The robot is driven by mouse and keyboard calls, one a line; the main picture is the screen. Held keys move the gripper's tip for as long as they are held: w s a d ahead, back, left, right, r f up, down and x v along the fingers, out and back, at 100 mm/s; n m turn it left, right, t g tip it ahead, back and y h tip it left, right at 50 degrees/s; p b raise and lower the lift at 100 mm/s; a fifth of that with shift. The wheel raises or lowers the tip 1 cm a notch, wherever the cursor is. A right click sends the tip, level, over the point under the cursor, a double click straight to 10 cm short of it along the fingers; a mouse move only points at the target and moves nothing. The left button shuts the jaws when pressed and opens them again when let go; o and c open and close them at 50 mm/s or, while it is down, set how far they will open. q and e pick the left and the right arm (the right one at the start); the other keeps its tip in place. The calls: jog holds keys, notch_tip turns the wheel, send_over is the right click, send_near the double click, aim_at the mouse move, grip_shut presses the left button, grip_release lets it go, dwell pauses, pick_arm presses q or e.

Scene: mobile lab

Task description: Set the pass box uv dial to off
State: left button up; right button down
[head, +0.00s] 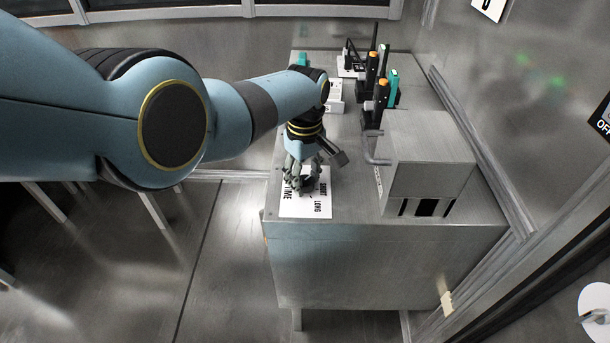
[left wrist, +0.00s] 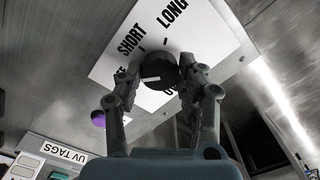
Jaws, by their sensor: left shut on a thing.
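The uv dial is a dark round knob (left wrist: 160,68) with a short white mark, on a white label plate (left wrist: 112,72) in the left wrist view. The plate reads SHORT and LONG; a word beginning with O below the knob is mostly hidden by a finger. I cannot tell which setting the mark points to. My left gripper (left wrist: 157,82) is shut on the knob, one finger on each side. In the head view, my left gripper (head: 303,178) is over the plate (head: 318,209) and hides the knob. My right gripper is in neither view.
The plate lies on a metal bench top (head: 355,208). A metal box (head: 428,160) with a side handle stands to the right. Black devices with orange tops (head: 381,92) stand farther back.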

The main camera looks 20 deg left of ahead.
aim_at(305, 179)
pick_arm(q)
jog(key=shift+n, duration=0.9)
jog(key=o, duration=1.2)
jog(key=shift+c, duration=0.2)
jog(key=shift+r, duration=0.1)
notch_tip(305, 179, up, 12)
